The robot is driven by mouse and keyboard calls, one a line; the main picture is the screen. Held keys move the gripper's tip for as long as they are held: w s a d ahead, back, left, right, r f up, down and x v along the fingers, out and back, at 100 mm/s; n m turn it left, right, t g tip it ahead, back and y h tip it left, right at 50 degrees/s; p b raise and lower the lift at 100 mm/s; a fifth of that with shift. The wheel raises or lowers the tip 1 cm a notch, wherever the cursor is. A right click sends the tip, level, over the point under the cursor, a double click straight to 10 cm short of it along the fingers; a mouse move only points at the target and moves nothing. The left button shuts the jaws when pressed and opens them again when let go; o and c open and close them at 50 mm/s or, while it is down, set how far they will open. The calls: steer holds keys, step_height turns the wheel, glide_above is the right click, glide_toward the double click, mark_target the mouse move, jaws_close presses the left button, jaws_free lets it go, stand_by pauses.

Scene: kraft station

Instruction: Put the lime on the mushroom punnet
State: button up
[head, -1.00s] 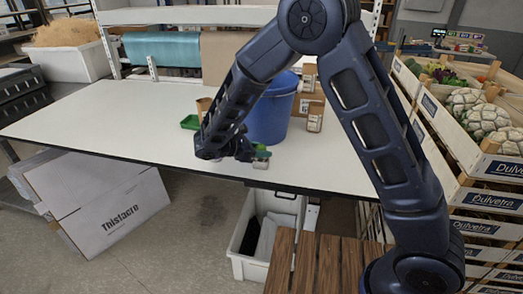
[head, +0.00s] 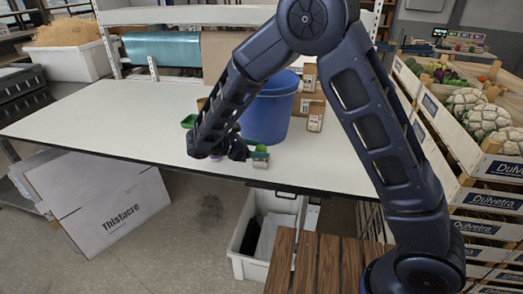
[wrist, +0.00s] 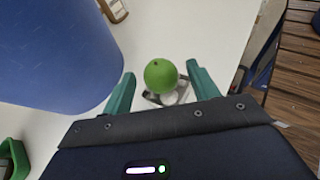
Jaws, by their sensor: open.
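The green lime (wrist: 161,74) sits on the mushroom punnet (wrist: 181,95), a small tray with pale mushrooms, in the wrist view. The punnet (head: 260,163) stands near the table's front edge in the head view, where the lime shows as a small green patch (head: 262,149). My gripper (wrist: 160,72) is open, with one teal finger on each side of the lime. A gap shows between the lime and each finger. The palm hides the near part of the punnet, so I cannot see all of what the lime rests on.
A large blue bucket (head: 271,108) stands close behind my gripper. Small cardboard boxes (head: 314,115) are to its right. A green tray (head: 188,121) lies to the left. The white table (head: 100,120) is clear on the left; its front edge is close to the punnet.

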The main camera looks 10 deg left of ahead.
steer(key=v, duration=0.9)
steer(key=w+d+r+m+g+y, duration=0.1)
steer(key=w+d+r+m+g, duration=0.2)
steer(key=d, duration=0.7)
steer(key=w+d+r+m+g+y, duration=0.2)
steer(key=w+d+r+m, duration=0.3)
steer(key=d, duration=0.6)
steer(key=w+d+r+m+g+y, duration=0.1)
steer(key=w+d+r+m+g, duration=0.3)
steer(key=d, duration=0.6)
steer(key=s+d+r+m+t+y, duration=0.2)
steer(key=s+d+m, duration=0.4)
steer(key=d, duration=0.5)
steer(key=s+d+r+m+t+y, duration=0.1)
steer(key=s+d+m+t+y, duration=0.2)
steer(key=s+d+m, duration=0.4)
steer(key=s+d+y, duration=0.1)
steer(key=s+d, duration=0.1)
steer(key=d, duration=0.3)
steer(key=shift+s+d+r+y, duration=0.15)
steer(key=shift+s+r+y, duration=0.2)
steer(key=shift+r+y, duration=0.05)
